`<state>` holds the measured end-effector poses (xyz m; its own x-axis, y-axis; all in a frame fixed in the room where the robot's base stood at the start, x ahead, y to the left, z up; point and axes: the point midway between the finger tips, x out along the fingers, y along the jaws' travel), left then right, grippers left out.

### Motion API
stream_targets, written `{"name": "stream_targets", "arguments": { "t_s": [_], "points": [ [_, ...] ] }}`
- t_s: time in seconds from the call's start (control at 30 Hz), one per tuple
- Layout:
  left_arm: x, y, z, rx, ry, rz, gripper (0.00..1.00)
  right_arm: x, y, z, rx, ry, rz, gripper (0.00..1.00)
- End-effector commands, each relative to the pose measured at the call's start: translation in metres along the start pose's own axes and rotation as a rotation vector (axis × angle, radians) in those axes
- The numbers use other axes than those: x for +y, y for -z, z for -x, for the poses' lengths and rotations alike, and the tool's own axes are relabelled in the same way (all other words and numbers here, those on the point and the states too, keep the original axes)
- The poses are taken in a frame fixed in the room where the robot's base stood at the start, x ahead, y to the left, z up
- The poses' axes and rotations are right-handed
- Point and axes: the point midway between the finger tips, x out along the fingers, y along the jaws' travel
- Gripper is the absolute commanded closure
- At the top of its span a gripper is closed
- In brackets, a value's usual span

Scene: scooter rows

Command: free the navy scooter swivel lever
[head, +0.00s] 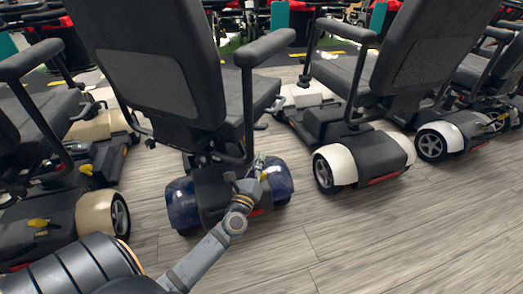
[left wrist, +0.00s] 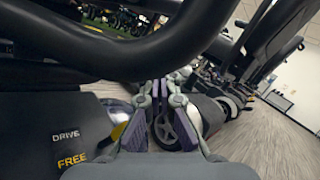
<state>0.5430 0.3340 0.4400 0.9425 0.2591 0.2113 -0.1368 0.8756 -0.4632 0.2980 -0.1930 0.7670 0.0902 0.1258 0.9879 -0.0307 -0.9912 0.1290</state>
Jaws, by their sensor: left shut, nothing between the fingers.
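The navy scooter (head: 184,205) stands in the middle of the head view, seen from behind, with dark blue rear fenders and a black seat. My left gripper (head: 259,164) is at its rear right, beside the right fender and below the armrest, shut and empty. In the left wrist view the gripper (left wrist: 161,110) is beside a dark rear cover with DRIVE and FREE labels (left wrist: 72,160). A yellow lever tip (left wrist: 118,131) shows just left of the fingers; the gripper partly hides it. I cannot tell whether they touch. My right gripper is not in view.
A scooter with white fenders (head: 341,163) stands to the right and a beige one (head: 102,215) to the left. A dark curved bar (left wrist: 150,52) crosses above the gripper in the left wrist view. The wood floor (head: 400,235) behind the row is clear.

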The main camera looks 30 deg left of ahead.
Motion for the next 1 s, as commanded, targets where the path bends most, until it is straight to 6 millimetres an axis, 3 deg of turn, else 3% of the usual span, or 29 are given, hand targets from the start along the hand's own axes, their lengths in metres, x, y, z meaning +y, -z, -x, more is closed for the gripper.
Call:
{"name": "stream_targets", "arguments": {
  "t_s": [0.1,0.3,0.87,1.0],
  "points": [
    [0.002,0.001,0.023,0.003,-0.001,-0.002,1.0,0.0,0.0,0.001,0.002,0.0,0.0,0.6],
    [0.002,0.001,0.04,0.002,0.0,0.0,1.0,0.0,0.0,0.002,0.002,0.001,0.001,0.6],
    [0.002,0.001,0.042,0.002,0.0,-0.001,1.0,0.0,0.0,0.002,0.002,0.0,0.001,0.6],
    [-0.016,-0.014,0.042,-0.005,0.033,-0.165,1.0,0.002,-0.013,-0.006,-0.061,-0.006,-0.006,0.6]
  ]
}}
